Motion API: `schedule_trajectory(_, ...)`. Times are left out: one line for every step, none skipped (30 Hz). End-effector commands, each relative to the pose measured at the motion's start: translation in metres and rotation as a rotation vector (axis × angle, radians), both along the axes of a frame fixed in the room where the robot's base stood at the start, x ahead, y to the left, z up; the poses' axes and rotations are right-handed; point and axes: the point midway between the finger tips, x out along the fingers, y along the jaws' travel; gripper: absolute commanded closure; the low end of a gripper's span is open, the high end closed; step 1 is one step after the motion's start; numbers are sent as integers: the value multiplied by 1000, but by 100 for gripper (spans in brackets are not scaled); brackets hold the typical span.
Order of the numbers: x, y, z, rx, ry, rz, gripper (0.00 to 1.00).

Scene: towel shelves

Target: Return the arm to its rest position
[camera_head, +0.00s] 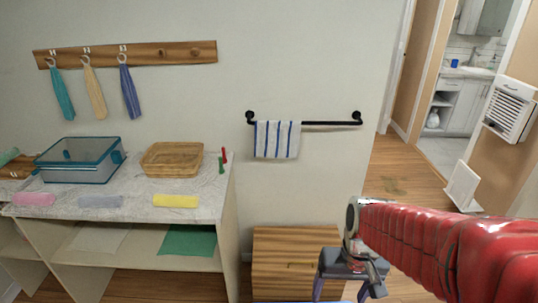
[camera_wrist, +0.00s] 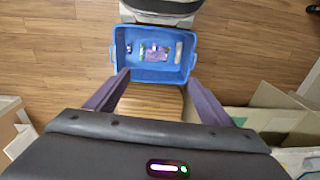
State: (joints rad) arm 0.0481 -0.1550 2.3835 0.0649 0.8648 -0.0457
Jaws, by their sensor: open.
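My arm, in a red padded sleeve (camera_head: 440,240), reaches in from the right of the head view. My gripper (camera_head: 340,291) points down in front of a wooden box (camera_head: 290,245) below the towel bar. In the wrist view my gripper (camera_wrist: 155,98) has its two purple fingers wide apart with nothing between them. The wooden slats (camera_wrist: 150,104) show below the fingers, and a blue bin (camera_wrist: 118,55) with several small items lies beyond them.
A counter (camera_head: 130,208) at left bears a teal basket (camera_head: 80,175), a wicker basket (camera_head: 172,160) and folded cloths. A striped towel (camera_head: 277,139) hangs on a black bar (camera_head: 330,123).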

Motion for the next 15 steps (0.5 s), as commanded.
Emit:
schedule_trajectory(-3,0,8,-5,-20,-3,25)
schedule_trajectory(-5,0,11,-8,-27,-6,25)
schedule_trajectory(-8,-1,16,-11,-39,-9,25)
schedule_trajectory(-10,-1,19,-14,-48,-11,25)
schedule_trajectory(-12,-1,23,-16,-57,-12,25)
schedule_trajectory(-15,-1,27,-20,-70,-12,25)
schedule_trajectory(-17,-2,31,-23,-79,-12,25)
schedule_trajectory(-19,-2,34,-25,-90,-13,25)
schedule_trajectory(-22,-2,38,-29,-102,-11,25)
schedule_trajectory(-24,-2,42,-32,-112,-10,25)
schedule_trajectory(-25,-2,45,-34,-122,-9,25)
schedule_trajectory(-28,-2,49,-37,-137,-5,25)
schedule_trajectory(-29,-2,53,-40,-149,-3,25)
schedule_trajectory(-31,-2,56,-41,-161,-1,25)
schedule_trajectory(-33,-2,60,-44,-177,2,25)
